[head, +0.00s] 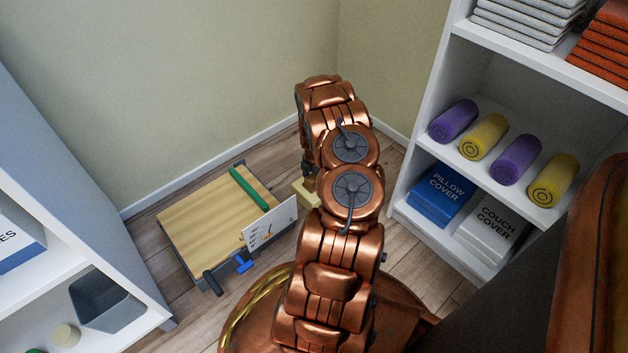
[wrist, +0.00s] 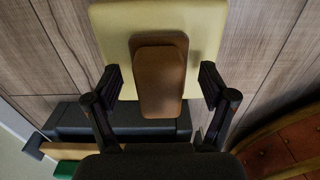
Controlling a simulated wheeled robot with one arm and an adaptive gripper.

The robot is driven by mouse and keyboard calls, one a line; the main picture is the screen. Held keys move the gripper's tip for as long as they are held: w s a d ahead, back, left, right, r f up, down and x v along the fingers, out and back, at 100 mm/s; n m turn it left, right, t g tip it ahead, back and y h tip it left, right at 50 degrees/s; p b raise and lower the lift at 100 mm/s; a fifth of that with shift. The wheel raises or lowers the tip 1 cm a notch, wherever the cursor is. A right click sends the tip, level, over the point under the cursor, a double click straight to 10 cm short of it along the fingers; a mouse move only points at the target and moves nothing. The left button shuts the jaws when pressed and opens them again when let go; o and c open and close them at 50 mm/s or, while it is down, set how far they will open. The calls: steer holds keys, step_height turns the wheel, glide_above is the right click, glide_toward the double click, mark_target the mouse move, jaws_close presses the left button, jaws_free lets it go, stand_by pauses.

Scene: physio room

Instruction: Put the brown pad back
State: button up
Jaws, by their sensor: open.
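The brown pad (wrist: 160,80) is a rounded block in the wrist view, lying over a cream square surface (wrist: 113,25). My gripper (wrist: 161,84) is open, with one finger on each side of the pad. Gaps show between the pad and both fingertips, and I cannot tell their difference in height. In the head view a small part of a cream block (head: 306,193) shows beside my arm. My gripper and the brown pad are hidden behind my arm there.
A low wooden-topped platform (head: 185,215) stands left of my arm, with a green bar (head: 248,188) and a white card (head: 270,224). A white shelf (head: 462,150) with rolled towels stands right. Another shelf unit (head: 85,180) holds a grey bin (head: 100,300) at left.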

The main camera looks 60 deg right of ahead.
mark_target(314, 176)
step_height(314, 176, up, 11)
steer(key=p, duration=0.4)
steer(key=w+a+r+m+g, duration=0.2)
steer(key=a+r+m, duration=0.6)
steer(key=a+r, duration=1.8)
steer(key=s+a+r+m, duration=0.3)
steer(key=s+a+r, duration=0.1)
steer(key=s+a, duration=0.6)
steer(key=s+a+r+m+g, duration=0.1)
steer(key=s+a+r+m, duration=0.2)
steer(key=s+a, duration=0.7)
steer(key=a+r, duration=0.1)
steer(key=a, duration=0.1)
steer(key=shift+s+a+r+m+p, duration=0.25)
steer(key=shift+s+a+m+p, duration=0.05)
steer(key=shift+s+m+p, duration=0.1)
